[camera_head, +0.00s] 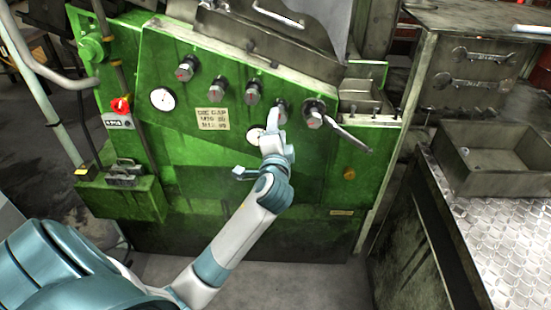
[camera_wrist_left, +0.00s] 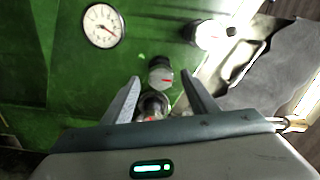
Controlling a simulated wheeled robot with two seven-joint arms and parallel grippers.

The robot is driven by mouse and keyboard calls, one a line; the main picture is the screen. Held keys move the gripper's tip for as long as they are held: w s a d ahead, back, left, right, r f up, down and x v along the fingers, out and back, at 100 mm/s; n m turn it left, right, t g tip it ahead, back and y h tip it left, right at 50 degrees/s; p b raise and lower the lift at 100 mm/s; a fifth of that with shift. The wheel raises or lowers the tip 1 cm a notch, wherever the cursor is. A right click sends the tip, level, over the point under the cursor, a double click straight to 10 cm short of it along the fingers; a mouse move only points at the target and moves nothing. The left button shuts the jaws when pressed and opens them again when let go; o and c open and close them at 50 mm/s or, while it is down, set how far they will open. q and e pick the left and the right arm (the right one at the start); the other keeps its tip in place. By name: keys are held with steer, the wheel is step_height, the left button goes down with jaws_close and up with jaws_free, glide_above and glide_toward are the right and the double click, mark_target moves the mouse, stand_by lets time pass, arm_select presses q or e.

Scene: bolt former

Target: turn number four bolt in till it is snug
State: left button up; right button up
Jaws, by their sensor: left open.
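The green panel (camera_head: 160,70) carries a row of bolts with grey heads. The number four bolt (camera_head: 280,105), counted from the left, is partly hidden by my left gripper (camera_head: 277,122). In the wrist view my left gripper (camera_wrist_left: 161,78) is open, one finger on each side of a hex head with a red mark (camera_wrist_left: 160,75). A second dark round head (camera_wrist_left: 153,105) shows below it, partly behind the gripper body. I cannot tell whether the fingers touch either head. My right gripper is not in view.
A wrench-like handle (camera_head: 350,134) sticks out at the fifth bolt (camera_head: 315,112), close right of my gripper. A white dial (camera_head: 162,99) and a label plate (camera_head: 213,118) are on the panel. A metal tray (camera_head: 490,180) stands on the bench at right.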

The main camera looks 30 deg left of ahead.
arm_select(q)
steer(key=b+v, duration=0.3)
steer(key=v, duration=0.9)
steer(key=shift+f, duration=0.2)
